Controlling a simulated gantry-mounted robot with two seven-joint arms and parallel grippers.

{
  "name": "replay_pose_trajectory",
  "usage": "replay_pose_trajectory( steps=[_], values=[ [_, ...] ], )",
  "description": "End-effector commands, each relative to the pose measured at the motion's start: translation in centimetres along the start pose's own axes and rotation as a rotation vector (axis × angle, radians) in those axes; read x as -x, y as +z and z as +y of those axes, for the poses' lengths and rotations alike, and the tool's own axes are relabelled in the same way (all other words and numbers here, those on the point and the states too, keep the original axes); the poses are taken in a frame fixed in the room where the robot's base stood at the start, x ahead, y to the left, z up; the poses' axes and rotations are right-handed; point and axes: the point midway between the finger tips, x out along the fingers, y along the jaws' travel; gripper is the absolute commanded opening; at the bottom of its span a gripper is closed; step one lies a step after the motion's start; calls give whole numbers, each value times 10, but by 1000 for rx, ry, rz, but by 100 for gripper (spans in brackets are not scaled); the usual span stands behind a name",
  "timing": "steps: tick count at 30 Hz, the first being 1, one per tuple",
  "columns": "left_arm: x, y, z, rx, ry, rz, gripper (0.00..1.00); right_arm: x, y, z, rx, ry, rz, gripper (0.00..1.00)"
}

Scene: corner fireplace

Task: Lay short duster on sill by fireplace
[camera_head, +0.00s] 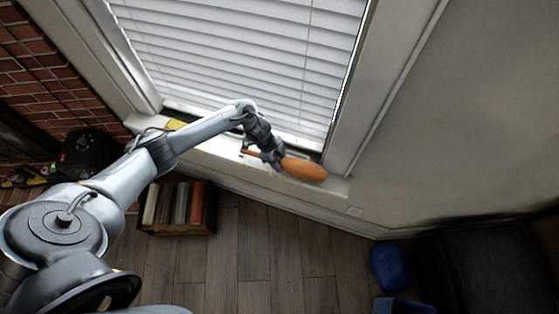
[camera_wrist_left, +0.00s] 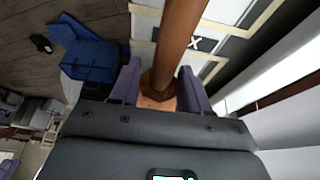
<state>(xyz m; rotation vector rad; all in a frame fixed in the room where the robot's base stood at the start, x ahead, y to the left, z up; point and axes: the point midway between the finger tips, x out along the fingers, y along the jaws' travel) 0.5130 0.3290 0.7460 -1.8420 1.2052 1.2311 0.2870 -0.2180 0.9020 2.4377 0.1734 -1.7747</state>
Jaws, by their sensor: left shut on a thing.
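The short duster has an orange, rounded head (camera_head: 303,168) and a thin brown handle (camera_head: 248,152). In the head view it is at the right part of the white window sill (camera_head: 338,186), head to the right and handle to the left, roughly along the sill. My left gripper (camera_head: 273,160) is shut on the duster. In the left wrist view the brown handle (camera_wrist_left: 182,35) runs up from between the two fingers of the gripper (camera_wrist_left: 160,90). I cannot tell whether the duster touches the sill. My right gripper is not in view.
White blinds (camera_head: 240,60) close the window behind the sill. A yellow item (camera_head: 176,125) lies at the sill's left end. A crate of books (camera_head: 152,226) stands on the floor below. The brick fireplace (camera_head: 40,75) is at left. Blue items (camera_head: 388,268) lie at lower right.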

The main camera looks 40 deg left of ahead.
Motion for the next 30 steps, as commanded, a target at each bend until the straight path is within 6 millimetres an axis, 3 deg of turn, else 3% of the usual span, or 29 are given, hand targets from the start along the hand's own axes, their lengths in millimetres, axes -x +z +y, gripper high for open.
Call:
replay_pose_trajectory(
  steps=[21,22,27,30],
  values=[
    [-10,4,0,0,0,1,22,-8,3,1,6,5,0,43],
    [-10,4,0,0,0,1,51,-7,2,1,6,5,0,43],
    [-10,4,0,0,0,1,76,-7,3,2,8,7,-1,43],
    [-9,4,0,0,0,0,76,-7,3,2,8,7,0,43]
  ],
)
